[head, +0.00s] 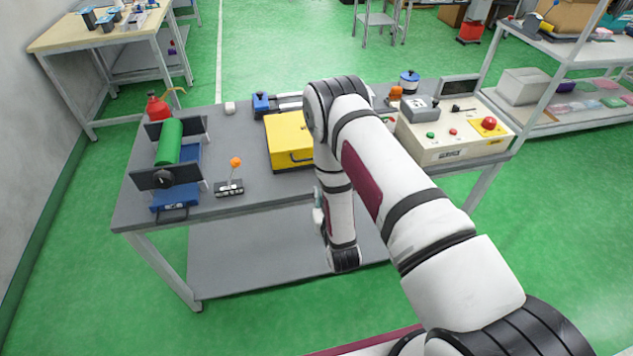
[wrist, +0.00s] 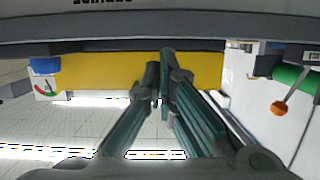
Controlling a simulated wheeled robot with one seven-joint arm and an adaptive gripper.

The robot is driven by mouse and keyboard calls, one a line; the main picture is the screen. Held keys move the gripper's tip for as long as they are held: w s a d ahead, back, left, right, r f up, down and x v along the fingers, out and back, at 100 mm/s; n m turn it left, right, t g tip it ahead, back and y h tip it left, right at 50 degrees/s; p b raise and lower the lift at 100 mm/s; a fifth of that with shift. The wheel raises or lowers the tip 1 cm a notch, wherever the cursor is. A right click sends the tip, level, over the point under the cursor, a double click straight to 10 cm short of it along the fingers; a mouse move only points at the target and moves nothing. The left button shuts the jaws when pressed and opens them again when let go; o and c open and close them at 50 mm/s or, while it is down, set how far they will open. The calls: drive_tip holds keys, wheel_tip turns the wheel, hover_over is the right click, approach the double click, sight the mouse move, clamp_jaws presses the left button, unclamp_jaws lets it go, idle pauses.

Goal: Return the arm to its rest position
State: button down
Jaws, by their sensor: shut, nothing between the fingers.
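My white arm (head: 405,215) reaches from the lower right of the head view, bends above the workbench and hangs down at the bench's front edge. In the wrist view my gripper (wrist: 160,70) has its dark green fingers close together, with nothing held between them. In the head view my gripper is mostly hidden by the arm. A yellow box (head: 288,138) with a dark handle sits on the bench just left of the arm. It also shows as a yellow band behind the fingers in the wrist view (wrist: 105,72).
The grey workbench (head: 262,187) carries a green roller (head: 168,142) on a blue stand, an orange-knobbed lever (head: 235,163) and, at right, a control box (head: 450,151) with a red button. Open green floor (head: 565,230) lies to the right. A shelf rack (head: 560,125) stands at back right.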

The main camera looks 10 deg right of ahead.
drive_tip(key=shift+s+f, duration=0.1)
drive_tip(key=shift+f, duration=0.05)
drive_tip(key=w+r+g, duration=0.1)
drive_tip(key=w+r, duration=0.3)
drive_tip(key=r, duration=0.3)
drive_tip(key=w+r+g, duration=0.1)
drive_tip(key=w+r, duration=0.2)
drive_tip(key=r, duration=0.5)
drive_tip(key=s+r+g, duration=0.3)
drive_tip(key=s+r, duration=0.1)
drive_tip(key=r, duration=1.2)
drive_tip(key=s+d+r+g, duration=0.2)
drive_tip(key=s+r, duration=1)
drive_tip(key=s, duration=0.3)
drive_tip(key=s+r+g, duration=0.1)
drive_tip(key=s, duration=0.8)
drive_tip(key=s+d+r+g, duration=0.1)
drive_tip(key=s, duration=0.9)
drive_tip(key=shift+d+r+g, duration=0.3)
drive_tip(key=shift+r, duration=0.1)
